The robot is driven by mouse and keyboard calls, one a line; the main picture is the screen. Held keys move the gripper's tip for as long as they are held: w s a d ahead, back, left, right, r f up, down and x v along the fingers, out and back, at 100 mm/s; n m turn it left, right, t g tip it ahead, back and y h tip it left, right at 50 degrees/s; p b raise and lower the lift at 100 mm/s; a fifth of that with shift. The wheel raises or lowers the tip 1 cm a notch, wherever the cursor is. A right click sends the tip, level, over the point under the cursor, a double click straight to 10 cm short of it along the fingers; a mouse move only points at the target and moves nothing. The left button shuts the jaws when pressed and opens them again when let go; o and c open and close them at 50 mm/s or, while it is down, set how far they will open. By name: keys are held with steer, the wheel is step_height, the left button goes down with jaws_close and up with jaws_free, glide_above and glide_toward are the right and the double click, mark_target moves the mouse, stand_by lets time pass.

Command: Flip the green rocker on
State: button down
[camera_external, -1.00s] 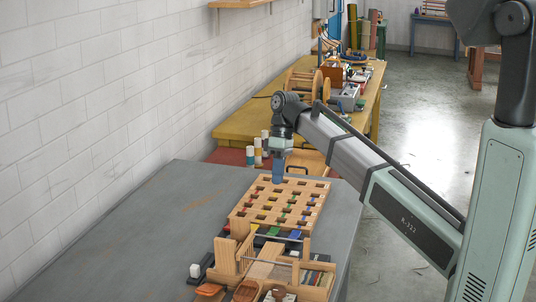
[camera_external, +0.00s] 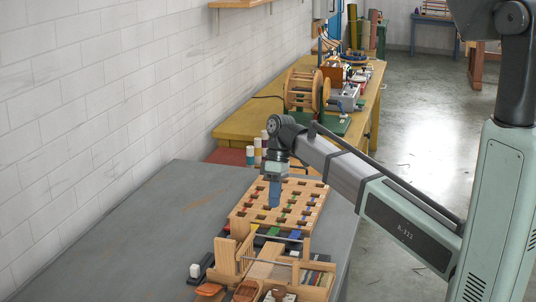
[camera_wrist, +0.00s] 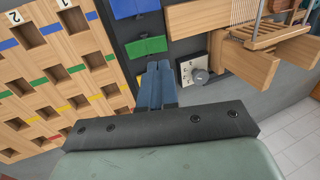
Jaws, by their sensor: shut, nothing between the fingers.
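The green rocker (camera_wrist: 146,47) shows in the wrist view on a dark strip, just beyond my fingertips. I cannot tell which way it is tipped. My gripper (camera_wrist: 160,66) is shut and empty, its blue fingers side by side and pointing towards the green rocker. A gap seems to remain between them, though contact is hard to judge. In the external view my gripper (camera_external: 274,205) points down over the wooden board with holes (camera_external: 247,214). The rockers there are small, between that board and the wooden frame.
A blue rocker (camera_wrist: 133,7) lies beyond the green one on the same strip. The wooden loom frame (camera_external: 226,257) stands in front of the board. The grey tabletop (camera_external: 130,235) is clear at left.

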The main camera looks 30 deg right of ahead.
mark_target(271, 234)
steer(key=x, duration=0.7)
steer(key=shift+f, duration=0.4)
steer(key=shift+s+a, duration=0.1)
steer(key=shift+s+a+f+t+h, duration=0.15)
steer(key=shift+s+f+t+h, duration=0.1)
steer(key=shift+t+h, duration=0.25)
steer(key=shift+w, duration=0.3)
steer(key=shift+w+d+r, duration=0.2)
steer(key=shift+w+d, duration=0.25)
steer(key=shift+d, duration=0.15)
steer(key=shift+r, duration=0.1)
step_height(271, 234, up, 14)
stand_by(0.4)
